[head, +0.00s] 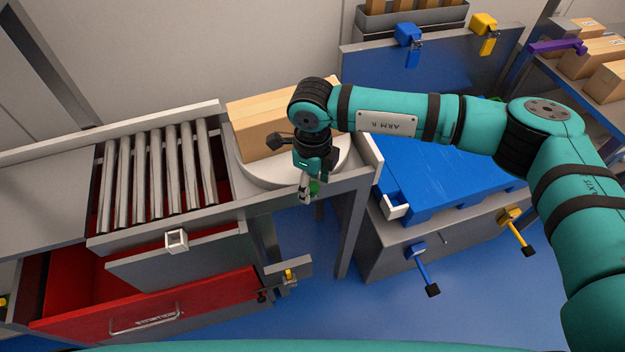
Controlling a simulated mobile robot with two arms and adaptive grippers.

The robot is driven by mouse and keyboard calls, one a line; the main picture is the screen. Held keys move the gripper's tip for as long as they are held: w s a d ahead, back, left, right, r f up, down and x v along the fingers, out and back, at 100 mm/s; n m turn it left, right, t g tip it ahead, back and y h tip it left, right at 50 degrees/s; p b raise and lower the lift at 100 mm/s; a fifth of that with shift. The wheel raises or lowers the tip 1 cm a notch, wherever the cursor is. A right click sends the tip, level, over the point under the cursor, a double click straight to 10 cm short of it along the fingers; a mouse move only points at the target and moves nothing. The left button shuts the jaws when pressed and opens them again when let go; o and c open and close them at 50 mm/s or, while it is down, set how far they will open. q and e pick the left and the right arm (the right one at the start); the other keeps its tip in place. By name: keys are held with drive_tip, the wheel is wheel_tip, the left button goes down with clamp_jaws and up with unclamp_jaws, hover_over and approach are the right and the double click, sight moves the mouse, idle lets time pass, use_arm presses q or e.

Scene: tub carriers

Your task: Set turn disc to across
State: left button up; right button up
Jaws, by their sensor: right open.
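The turn disc (246,174) is a pale round plate at the right end of the roller conveyor. A long light-brown box (255,125) rests on it, partly hidden behind my right arm. My right gripper (306,190) points down at the front edge of the disc. The wrist hides part of the disc's front and the box's right part. My left gripper is not in view.
Metal rollers (155,175) lie left of the disc. A red drawer (150,310) stands open below. A blue pallet (450,185) lies in a grey bin with yellow and blue handles on the right. A blue panel (375,75) stands behind. Blue floor is clear in front.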

clamp_jaws()
idle(0.3)
